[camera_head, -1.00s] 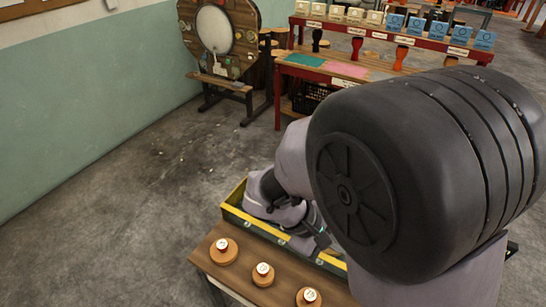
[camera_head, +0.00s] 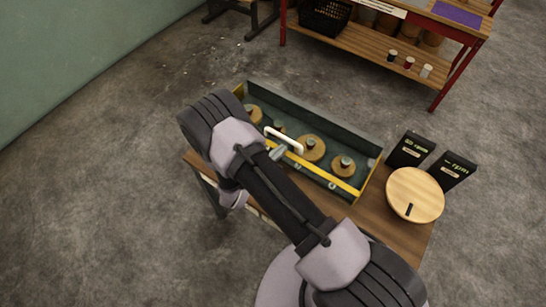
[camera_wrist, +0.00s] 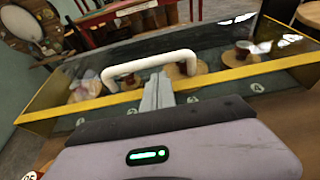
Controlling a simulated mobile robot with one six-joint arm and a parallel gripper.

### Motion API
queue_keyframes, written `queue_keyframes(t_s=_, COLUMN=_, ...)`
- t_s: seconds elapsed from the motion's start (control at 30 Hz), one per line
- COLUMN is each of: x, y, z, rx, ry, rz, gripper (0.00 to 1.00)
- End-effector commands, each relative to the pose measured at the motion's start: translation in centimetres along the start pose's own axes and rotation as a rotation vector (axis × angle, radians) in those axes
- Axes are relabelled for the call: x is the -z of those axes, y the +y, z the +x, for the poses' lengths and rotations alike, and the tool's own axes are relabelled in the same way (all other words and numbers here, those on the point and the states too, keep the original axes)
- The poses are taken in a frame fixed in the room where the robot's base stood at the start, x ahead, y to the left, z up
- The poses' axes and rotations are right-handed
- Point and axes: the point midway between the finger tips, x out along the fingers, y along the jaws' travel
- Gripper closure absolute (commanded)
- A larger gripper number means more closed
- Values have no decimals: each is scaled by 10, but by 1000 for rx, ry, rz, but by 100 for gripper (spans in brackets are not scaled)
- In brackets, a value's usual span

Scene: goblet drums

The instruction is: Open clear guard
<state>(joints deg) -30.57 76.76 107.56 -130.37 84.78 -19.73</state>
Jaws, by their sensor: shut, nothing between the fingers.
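The clear guard (camera_wrist: 225,62) is a see-through, tinted panel with a yellow front edge (camera_head: 318,173) over a dark green tray. Its white bar handle (camera_head: 284,139) stands near the left part of that edge and also shows in the wrist view (camera_wrist: 150,62). Several round wooden pieces with knobs show in the tray under the guard. My gripper (camera_head: 277,153) is shut and empty, its fingertips close to the handle's near side. In the wrist view the fingers (camera_wrist: 158,92) overlap the handle's lower side. I cannot tell whether they touch it.
The tray stands on a wooden table (camera_head: 385,222). To its right are a round wooden disc (camera_head: 415,195) and two black boxes (camera_head: 411,149). A red-framed bench (camera_head: 375,50) stands behind, with a black basket (camera_head: 324,16). The floor between is clear.

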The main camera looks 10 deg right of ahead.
Motion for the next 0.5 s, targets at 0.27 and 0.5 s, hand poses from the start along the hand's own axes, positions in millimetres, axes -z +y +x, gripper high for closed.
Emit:
queue_keyframes(t_s=0.27, x=0, y=0, z=14, rx=1, ry=0, rz=0, gripper=100)
queue_keyframes(t_s=0.5, x=-1, y=0, z=13, rx=1, ry=2, rz=0, gripper=100)
